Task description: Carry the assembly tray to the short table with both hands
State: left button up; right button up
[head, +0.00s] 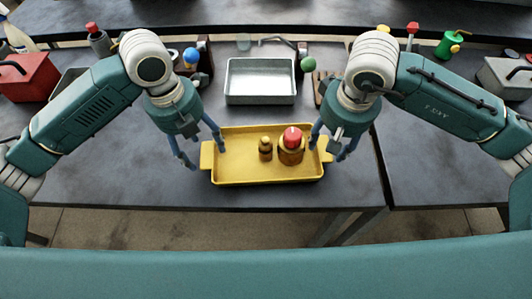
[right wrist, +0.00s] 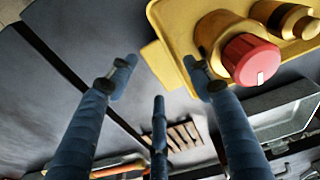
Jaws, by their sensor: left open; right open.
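The yellow assembly tray (head: 240,171) sits on the dark table near its front edge, with a tab handle on each side. My right gripper (head: 331,147) is open at the right handle. In the right wrist view, the handle of the tray (right wrist: 160,66) lies between the spread fingertips of my right gripper (right wrist: 160,68); I see no grip on it.
A grey metal tray (head: 260,97) stands behind the yellow one. A red container (head: 28,77) is at the far left, a green can (head: 449,44) at the back right and a grey box (head: 505,78) at the far right. A seam divides the tabletop right of the tray.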

pick_arm(q)
jog(key=shift+d+f, duration=0.15)
jog(key=shift+f, duration=0.9)
pick_arm(e)
jog(key=shift+w+f, duration=0.2)
jog(key=shift+f, duration=0.8)
pick_arm(q)
jog(key=c, duration=1.1)
pick_arm(e)
jog(key=c, duration=1.1)
pick_arm(q)
grip_shut()
pick_arm(e)
grip_shut()
pick_arm(q)
jog(key=shift+r, duration=0.1)
pick_arm(e)
jog(key=shift+r, duration=0.1)
